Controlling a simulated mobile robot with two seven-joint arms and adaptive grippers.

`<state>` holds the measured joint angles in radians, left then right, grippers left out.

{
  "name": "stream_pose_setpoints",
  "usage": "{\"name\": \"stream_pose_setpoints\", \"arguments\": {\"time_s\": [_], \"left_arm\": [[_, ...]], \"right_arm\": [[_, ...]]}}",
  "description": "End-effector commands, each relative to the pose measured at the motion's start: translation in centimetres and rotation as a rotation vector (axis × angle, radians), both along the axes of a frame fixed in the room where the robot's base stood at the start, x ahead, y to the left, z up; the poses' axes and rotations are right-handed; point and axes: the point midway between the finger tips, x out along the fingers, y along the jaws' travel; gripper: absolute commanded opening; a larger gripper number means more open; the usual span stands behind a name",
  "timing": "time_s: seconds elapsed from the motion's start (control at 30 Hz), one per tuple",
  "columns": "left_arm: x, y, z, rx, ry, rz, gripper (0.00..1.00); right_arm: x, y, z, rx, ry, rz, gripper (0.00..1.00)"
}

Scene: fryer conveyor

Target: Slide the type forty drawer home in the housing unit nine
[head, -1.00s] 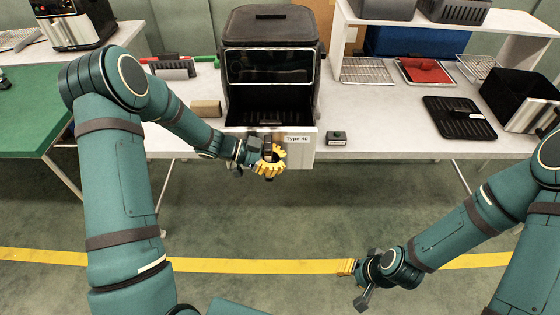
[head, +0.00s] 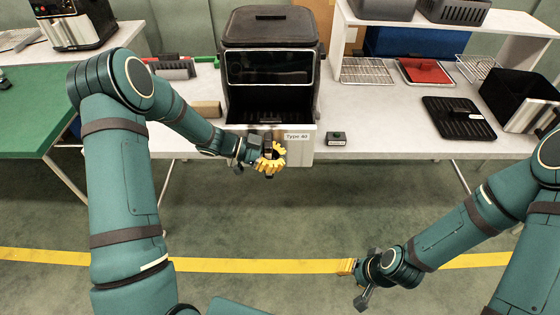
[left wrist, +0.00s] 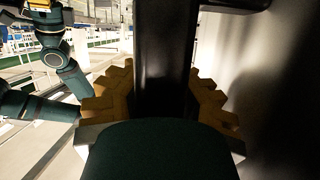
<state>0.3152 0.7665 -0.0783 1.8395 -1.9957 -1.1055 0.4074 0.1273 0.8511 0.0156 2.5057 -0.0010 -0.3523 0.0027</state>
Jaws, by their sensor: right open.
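The drawer's pale front (head: 306,154), labelled "Type 40", sticks out from the lower part of a dark housing unit (head: 270,28) on the table. The drawer's dark inside shows behind the front, so it is partly out. My left gripper (head: 270,160) is at the front, its yellow fingers around the handle. In the left wrist view the fingers (left wrist: 165,95) lie on both sides of the dark upright handle (left wrist: 163,50) and appear closed on it. My right gripper (head: 352,272) is open and empty, low over the floor. I cannot read a nine on the housing.
A small dark block with a label (head: 336,138) stands on the table right of the drawer. A brown block (head: 206,109) lies left of the housing. A black grill plate (head: 459,118), wire racks and a red tray (head: 426,71) lie further right. The floor in front is clear.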

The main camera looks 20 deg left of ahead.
Motion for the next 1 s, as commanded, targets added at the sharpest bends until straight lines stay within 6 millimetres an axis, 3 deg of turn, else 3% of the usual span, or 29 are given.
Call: {"name": "stream_pose_setpoints", "arguments": {"time_s": [1.0], "left_arm": [[4.1, 1.1, 0.2, 0.001, -0.008, -0.001, 0.0]], "right_arm": [[0.0, 0.0, 0.2, 0.0, 0.0, 0.0, 0.45]]}}
